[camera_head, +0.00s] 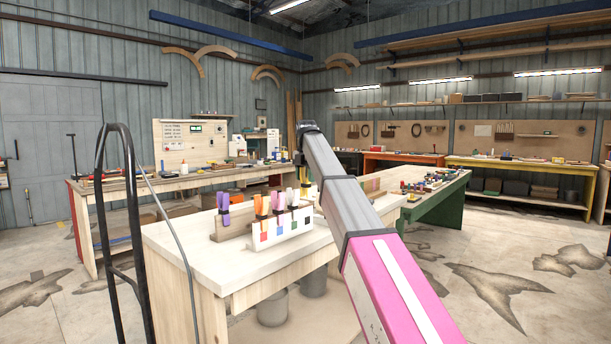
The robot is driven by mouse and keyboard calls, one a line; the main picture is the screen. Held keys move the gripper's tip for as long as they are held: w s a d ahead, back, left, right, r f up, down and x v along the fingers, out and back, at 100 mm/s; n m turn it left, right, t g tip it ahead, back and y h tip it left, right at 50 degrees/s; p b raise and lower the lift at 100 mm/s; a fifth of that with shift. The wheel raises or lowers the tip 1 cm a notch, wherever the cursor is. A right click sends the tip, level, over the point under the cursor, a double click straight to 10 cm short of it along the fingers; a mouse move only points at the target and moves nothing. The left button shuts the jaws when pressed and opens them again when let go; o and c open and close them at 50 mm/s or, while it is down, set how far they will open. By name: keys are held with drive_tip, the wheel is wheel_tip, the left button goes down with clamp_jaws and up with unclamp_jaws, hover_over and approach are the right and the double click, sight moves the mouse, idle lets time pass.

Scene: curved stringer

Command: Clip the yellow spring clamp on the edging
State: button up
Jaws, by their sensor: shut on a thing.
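My gripper (301,172) hangs from the end of my arm above the back of the near bench, small and dark in the view. It is shut on the yellow spring clamp (308,190), which shows just below it, partly hidden by my arm. A white rack (294,233) with coloured squares stands below, with orange and purple clamps (262,207) upright at it. A brown wooden strip, seemingly the edging (231,226), runs behind the rack. A purple clamp (223,209) stands at its left part. I cannot tell whether the yellow clamp touches anything.
The near bench (190,244) has a clear pale top left and front of the rack. A black hooped frame (127,200) stands at the left. A green bench (437,200) with small items stands at the right. More workbenches line the walls.

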sight(306, 193)
drive_tip(key=shift+f, duration=0.1)
idle(0.3)
drive_tip(key=shift+f, duration=1.05)
drive_tip(key=shift+f, duration=0.25)
drive_tip(key=shift+f, duration=0.9)
drive_tip(key=shift+f, duration=0.2)
drive_tip(key=shift+f, duration=0.4)
drive_tip(key=shift+f, duration=0.25)
drive_tip(key=shift+f, duration=0.25)
